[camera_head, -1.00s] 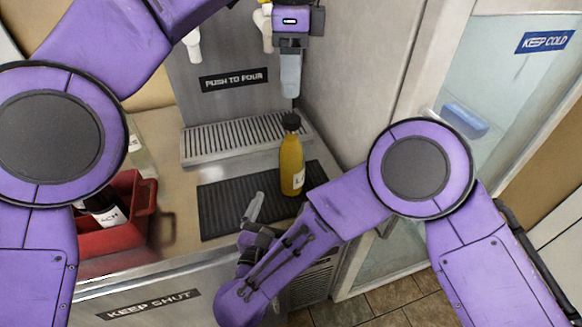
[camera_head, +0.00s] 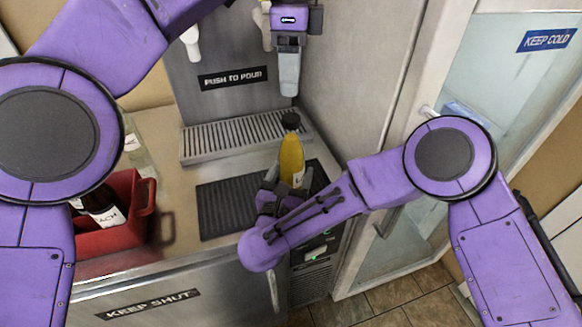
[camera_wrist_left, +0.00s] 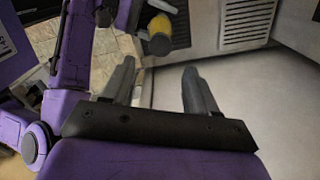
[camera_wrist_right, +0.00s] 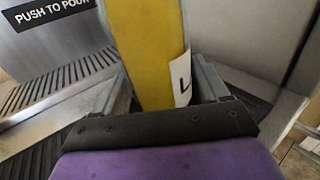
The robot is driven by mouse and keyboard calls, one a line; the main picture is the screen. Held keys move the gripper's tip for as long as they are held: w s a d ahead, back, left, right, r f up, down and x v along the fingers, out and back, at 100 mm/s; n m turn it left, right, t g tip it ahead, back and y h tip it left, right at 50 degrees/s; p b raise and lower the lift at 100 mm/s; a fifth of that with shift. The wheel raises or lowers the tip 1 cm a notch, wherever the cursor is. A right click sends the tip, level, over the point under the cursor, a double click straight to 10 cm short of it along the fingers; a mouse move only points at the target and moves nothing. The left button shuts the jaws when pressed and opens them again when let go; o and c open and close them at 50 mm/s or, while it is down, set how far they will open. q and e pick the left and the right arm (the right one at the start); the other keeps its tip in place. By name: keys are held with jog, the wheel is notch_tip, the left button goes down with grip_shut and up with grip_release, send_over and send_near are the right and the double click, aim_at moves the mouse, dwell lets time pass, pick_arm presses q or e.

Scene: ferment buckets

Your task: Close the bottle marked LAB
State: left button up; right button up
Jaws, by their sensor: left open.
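A yellow bottle (camera_head: 291,155) with a black top (camera_head: 291,121) stands upright on the dark ribbed mat (camera_head: 222,212). Only an "L" of its white label (camera_wrist_right: 183,80) can be read in the right wrist view. My right gripper (camera_head: 288,179) is low at the bottle, open, with a finger on either side of it. I cannot tell whether either finger touches it. My left gripper (camera_head: 288,86) is open and empty, pointing down above the bottle's top. The left wrist view shows the black top (camera_wrist_left: 160,45) beyond its fingers.
A red crate (camera_head: 146,212) at the left holds a dark bottle (camera_head: 100,202) labelled "ACH". A drip grille (camera_head: 222,142) and a "PUSH TO POUR" panel (camera_head: 232,78) stand behind the mat. A glass-door fridge (camera_head: 505,110) is at the right.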

aim_at(291, 118)
grip_shut()
pick_arm(q)
jog(key=n, duration=0.4)
notch_tip(291, 118, down, 8)
jog(key=shift+f, duration=0.1)
dwell(0.4)
